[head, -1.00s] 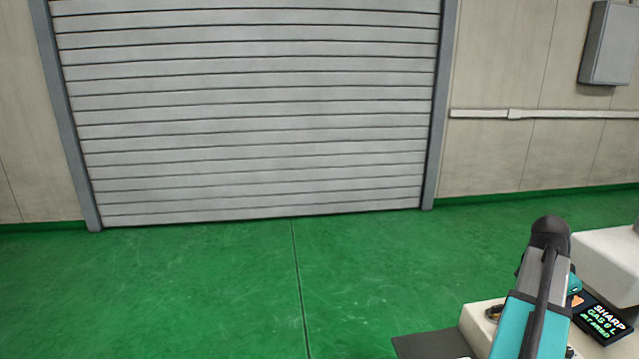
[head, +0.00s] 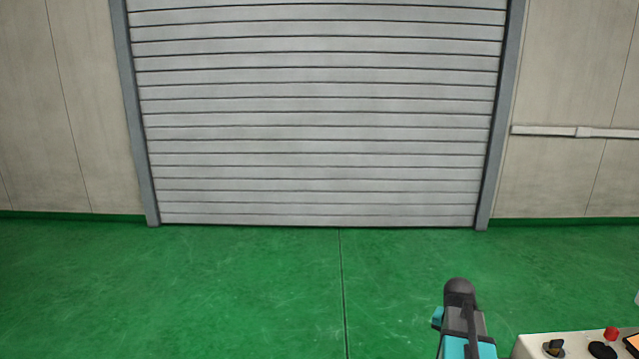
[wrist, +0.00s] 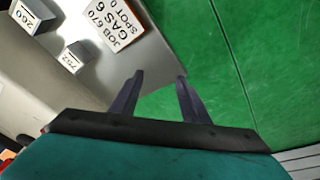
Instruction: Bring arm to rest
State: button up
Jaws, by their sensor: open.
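My gripper (wrist: 158,95) shows in the wrist view, with its two dark fingers apart and nothing between them. Beyond the fingertips lie the edge of a pale surface and the green floor (wrist: 205,65). In the head view, part of my arm (head: 462,320) shows at the bottom right, but the fingers are not visible there.
A closed grey roller shutter (head: 320,120) fills the back wall. The green floor (head: 240,290) before it is clear. A cream control panel (head: 580,346) with knobs and a red button stands at bottom right. The wrist view shows a "JOB 670" sign (wrist: 118,25) and numbered blocks (wrist: 76,58).

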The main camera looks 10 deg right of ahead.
jog(key=a+f+n+y, duration=0.1)
jog(key=a+f+n, duration=0.35)
jog(key=a, duration=0.75)
jog(key=a+f+n+y, duration=0.1)
jog(key=a+f+n, duration=0.35)
jog(key=a, duration=0.75)
jog(key=a+f+n, duration=0.2)
jog(key=a+f, duration=0.5)
jog(key=a, duration=0.6)
jog(key=s+f+g, duration=0.3)
jog(key=s+f, duration=0.6)
jog(key=s, duration=0.3)
jog(key=s+f+g, duration=0.3)
jog(key=s+f, duration=0.6)
jog(key=s, duration=0.3)
jog(key=shift+s+d+f, duration=0.3)
jog(key=shift+s, duration=0.05)
jog(key=shift+c, duration=1.4)
jog(key=shift+d, duration=0.1)
